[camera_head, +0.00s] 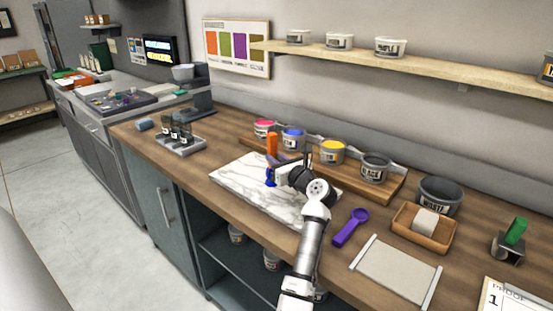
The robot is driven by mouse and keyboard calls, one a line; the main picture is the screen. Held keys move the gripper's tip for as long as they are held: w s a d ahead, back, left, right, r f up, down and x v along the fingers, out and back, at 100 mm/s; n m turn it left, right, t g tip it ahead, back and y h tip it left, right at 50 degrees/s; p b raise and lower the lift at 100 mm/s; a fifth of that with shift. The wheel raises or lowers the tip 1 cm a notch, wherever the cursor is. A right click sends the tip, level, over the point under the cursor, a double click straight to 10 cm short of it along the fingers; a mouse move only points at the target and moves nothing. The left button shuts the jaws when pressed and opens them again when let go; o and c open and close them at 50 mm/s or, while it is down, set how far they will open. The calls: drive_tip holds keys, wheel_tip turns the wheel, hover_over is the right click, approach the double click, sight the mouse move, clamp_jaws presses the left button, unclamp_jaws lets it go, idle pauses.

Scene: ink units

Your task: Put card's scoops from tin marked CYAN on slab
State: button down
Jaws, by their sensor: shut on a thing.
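My gripper (276,170) is over the white marbled slab (245,178), shut on a tool with an upright orange handle (272,144). Dark blue (270,180) shows just below the gripper, over the slab; I cannot tell whether it is ink on the tool or on the slab. Behind the slab, open tins stand in a row: pink (265,125), blue (293,138), yellow (333,150) and black (375,166). The blue tin's label is too small to read. The card (505,297) at the lower right is cut off; "PROOF" and "1" show.
A purple scoop (350,228) lies right of my arm. A pale tray (396,270), a wooden tray (410,236) with a white block and a dark grey tub (440,195) stand further right. A rack of dark bottles (181,142) stands left. A shelf (420,62) hangs above.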

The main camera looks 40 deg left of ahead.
sight(274, 145)
drive_tip(key=shift+s+f, duration=0.1)
drive_tip(key=shift+f, duration=0.2)
idle(0.6)
drive_tip(key=shift+p, duration=0.55)
idle(0.8)
drive_tip(key=shift+f+p, duration=0.1)
drive_tip(key=shift+p, duration=0.9)
idle(1.9)
wheel_tip(274, 145, up, 3)
drive_tip(key=p, duration=0.3)
drive_tip(key=shift+f, duration=0.1)
drive_tip(key=shift+r, duration=1.1)
